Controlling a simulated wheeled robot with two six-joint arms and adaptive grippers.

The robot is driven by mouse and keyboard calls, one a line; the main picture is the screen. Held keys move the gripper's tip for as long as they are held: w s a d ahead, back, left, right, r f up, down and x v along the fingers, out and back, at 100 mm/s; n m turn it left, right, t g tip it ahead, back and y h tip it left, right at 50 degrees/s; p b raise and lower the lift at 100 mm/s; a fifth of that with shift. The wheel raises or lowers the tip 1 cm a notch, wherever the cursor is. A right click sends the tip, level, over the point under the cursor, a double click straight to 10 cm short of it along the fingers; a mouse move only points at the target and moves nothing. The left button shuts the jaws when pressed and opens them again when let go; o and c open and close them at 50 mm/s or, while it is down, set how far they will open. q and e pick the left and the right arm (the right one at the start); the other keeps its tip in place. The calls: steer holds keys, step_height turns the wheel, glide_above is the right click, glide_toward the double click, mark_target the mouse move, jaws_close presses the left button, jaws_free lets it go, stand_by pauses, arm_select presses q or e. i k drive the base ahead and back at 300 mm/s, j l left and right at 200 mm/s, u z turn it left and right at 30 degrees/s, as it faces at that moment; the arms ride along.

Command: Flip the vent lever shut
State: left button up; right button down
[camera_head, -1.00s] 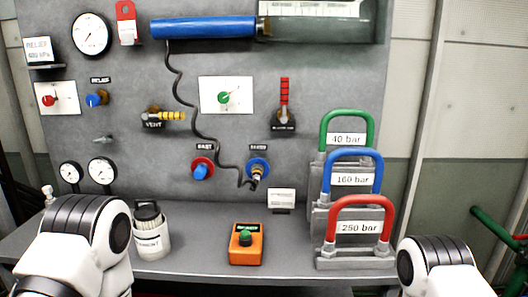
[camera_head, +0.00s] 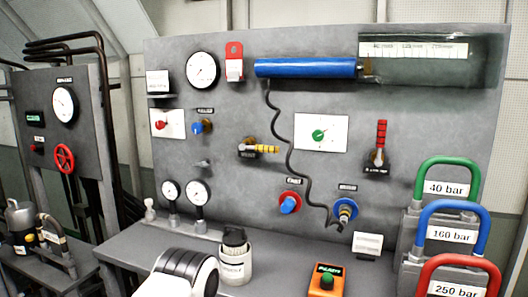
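The vent lever (camera_head: 264,149) is on the grey panel, left of centre. Its yellow-striped handle points right, about horizontal, from a brass body (camera_head: 246,147) with a dark label. Nothing touches it. Neither gripper is in view; only a white and black part of my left arm shows at the bottom edge, below the panel.
A black coiled hose (camera_head: 284,138) hangs right of the vent lever. A red-striped lever (camera_head: 380,143) stands upright farther right. A white canister (camera_head: 235,260), an orange button box (camera_head: 326,282) and coloured-handled weights (camera_head: 440,215) stand on the shelf. A second panel (camera_head: 82,130) with a red handwheel is at left.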

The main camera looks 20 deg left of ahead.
mark_target(257, 147)
steer(key=i+l, duration=0.2)
steer(key=l, duration=0.15)
steer(key=i+l, duration=0.25)
steer(key=i+l+u, duration=0.1)
steer(key=l, duration=0.3)
steer(key=i, duration=0.1)
